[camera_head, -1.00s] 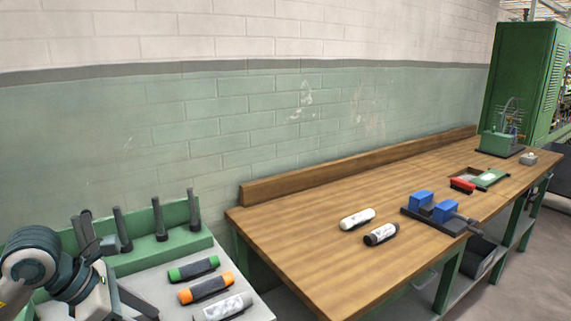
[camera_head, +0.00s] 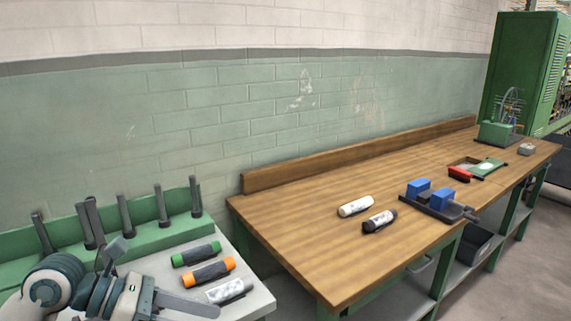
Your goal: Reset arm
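My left gripper (camera_head: 155,270) is at the lower left, at the end of my grey and teal arm. It looks open and empty, with one dark finger reaching right across the pale table and the other pointing up near the rack. A green rack (camera_head: 170,236) with several dark upright posts stands behind it. Just right of the gripper, green-ended (camera_head: 196,254), orange-ended (camera_head: 208,271) and white-and-grey (camera_head: 229,291) cylinders lie apart from it on the pale table (camera_head: 258,299). My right gripper is not in view.
A wooden workbench (camera_head: 290,225) runs to the right. It holds a white cylinder (camera_head: 355,207), a black-and-white cylinder (camera_head: 379,221), a blue-blocked fixture (camera_head: 440,203), a red block (camera_head: 459,174) and a green device (camera_head: 497,132). The bench's near left part is bare.

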